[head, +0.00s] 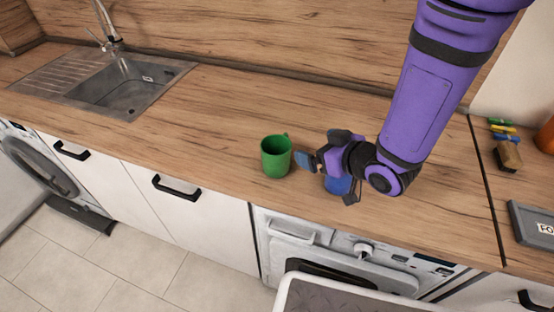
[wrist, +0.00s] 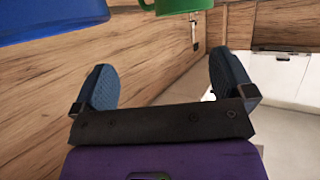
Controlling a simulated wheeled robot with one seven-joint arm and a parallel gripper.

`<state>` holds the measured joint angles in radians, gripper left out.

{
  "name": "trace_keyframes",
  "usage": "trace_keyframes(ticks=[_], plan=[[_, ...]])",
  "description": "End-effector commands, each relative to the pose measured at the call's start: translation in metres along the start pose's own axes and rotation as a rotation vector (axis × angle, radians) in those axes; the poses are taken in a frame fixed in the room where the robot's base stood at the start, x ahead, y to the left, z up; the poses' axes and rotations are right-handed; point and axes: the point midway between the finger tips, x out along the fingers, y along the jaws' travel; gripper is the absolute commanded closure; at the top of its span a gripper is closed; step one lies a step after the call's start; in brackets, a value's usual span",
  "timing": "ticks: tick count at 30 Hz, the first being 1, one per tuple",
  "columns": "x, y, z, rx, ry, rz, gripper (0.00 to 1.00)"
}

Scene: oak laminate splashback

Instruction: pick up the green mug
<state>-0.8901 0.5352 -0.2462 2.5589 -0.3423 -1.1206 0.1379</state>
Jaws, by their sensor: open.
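The green mug (head: 276,157) stands upright on the wooden counter, left of my gripper in the head view. It also shows in the wrist view (wrist: 180,5) at the top edge, cut off by the frame, beyond and between the fingers. My gripper (head: 309,163) is just right of the mug, close to it but apart as far as I can tell. In the wrist view my gripper (wrist: 162,82) has its two blue-padded fingers spread wide with nothing between them. The lower part of the mug and its far side are hidden in the wrist view.
A blue object (head: 338,185) stands right beside my gripper, partly hidden by it; it also fills the wrist view's top left (wrist: 45,15). A sink (head: 125,85) lies to the left. A grey sign (head: 535,225) and small coloured items (head: 503,130) are at the right. The counter left of the mug is clear.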

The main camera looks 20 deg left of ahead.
Motion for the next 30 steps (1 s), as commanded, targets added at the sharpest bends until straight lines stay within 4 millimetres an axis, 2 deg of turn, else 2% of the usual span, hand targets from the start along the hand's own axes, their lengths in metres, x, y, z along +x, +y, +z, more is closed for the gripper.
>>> trace_keyframes(ticks=[3,6,18,25,30], plan=[[0.007,-0.018,0.011,-0.012,0.022,-0.048,0.0],[0.01,-0.024,0.014,-0.016,0.035,-0.065,0.0],[0.059,-0.028,0.012,-0.017,0.039,-0.069,0.0],[0.074,-0.029,0.012,-0.018,0.038,-0.069,0.0],[0.098,-0.031,0.012,-0.019,0.038,-0.07,0.0]])
